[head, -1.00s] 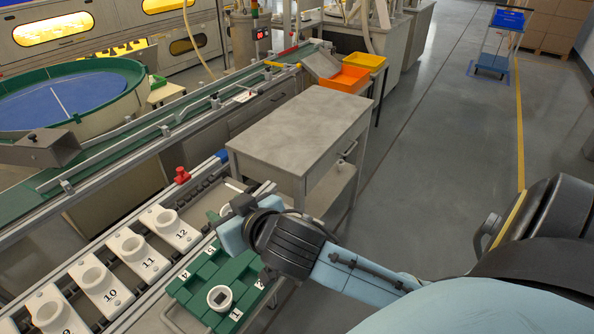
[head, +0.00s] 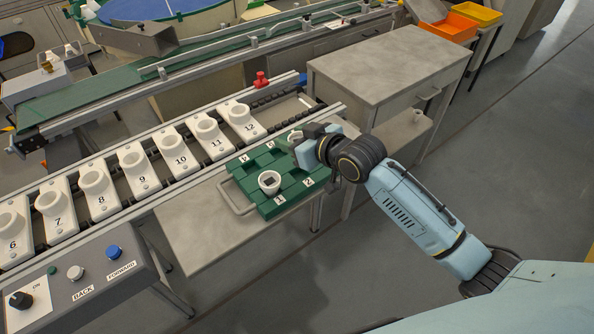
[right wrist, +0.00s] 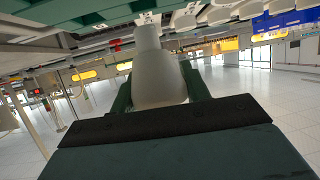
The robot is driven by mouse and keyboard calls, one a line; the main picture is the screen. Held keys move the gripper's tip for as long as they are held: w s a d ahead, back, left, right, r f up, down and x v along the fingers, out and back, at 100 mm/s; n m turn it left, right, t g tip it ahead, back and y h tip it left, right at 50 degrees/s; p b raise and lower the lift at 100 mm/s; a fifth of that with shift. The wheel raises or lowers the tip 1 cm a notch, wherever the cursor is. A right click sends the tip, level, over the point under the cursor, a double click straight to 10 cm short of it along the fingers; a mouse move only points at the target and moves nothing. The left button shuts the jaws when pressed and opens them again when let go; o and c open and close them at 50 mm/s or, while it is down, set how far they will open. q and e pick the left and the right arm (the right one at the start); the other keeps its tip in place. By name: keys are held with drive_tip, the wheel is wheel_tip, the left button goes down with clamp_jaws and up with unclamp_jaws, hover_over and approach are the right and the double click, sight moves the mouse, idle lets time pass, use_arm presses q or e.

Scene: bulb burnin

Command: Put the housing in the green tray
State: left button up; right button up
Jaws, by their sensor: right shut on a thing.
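The green tray (head: 247,190) lies on a grey table beside the rail of numbered holders, with number labels on its compartments. A white round housing-like piece (head: 269,181) with a dark centre sits in the compartment by label 1. My right gripper (head: 299,140) is over the tray's far right edge. It is shut on a pale housing (head: 294,136), mostly hidden by the gripper in the head view. In the right wrist view this housing (right wrist: 160,75) stands between the two green fingers, wide near the gripper and narrower beyond. I cannot tell whether it touches the tray. My left gripper is out of view.
A row of white numbered holders (head: 180,160) runs along the rail on the left. A grey cabinet (head: 385,65) stands behind my right gripper. A control box (head: 90,275) with buttons is at the lower left. Bare table (head: 200,235) shows in front of the tray.

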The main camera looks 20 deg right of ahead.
wheel_tip(320, 180, down, 4)
drive_tip(key=shift+s+r+b, duration=0.1)
drive_tip(key=shift+r+b, duration=0.05)
drive_tip(key=shift+b, duration=0.15)
drive_tip(key=shift+f, duration=0.3)
wheel_tip(320, 180, down, 3)
drive_tip(key=shift+f+b, duration=0.1)
drive_tip(key=shift+b, duration=0.45)
drive_tip(key=o, duration=0.9)
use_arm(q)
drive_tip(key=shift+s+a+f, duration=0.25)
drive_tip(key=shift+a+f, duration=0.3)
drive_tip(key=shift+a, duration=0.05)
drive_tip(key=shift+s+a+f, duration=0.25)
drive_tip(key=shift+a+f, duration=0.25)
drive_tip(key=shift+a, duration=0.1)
use_arm(e)
drive_tip(key=shift+o, duration=0.2)
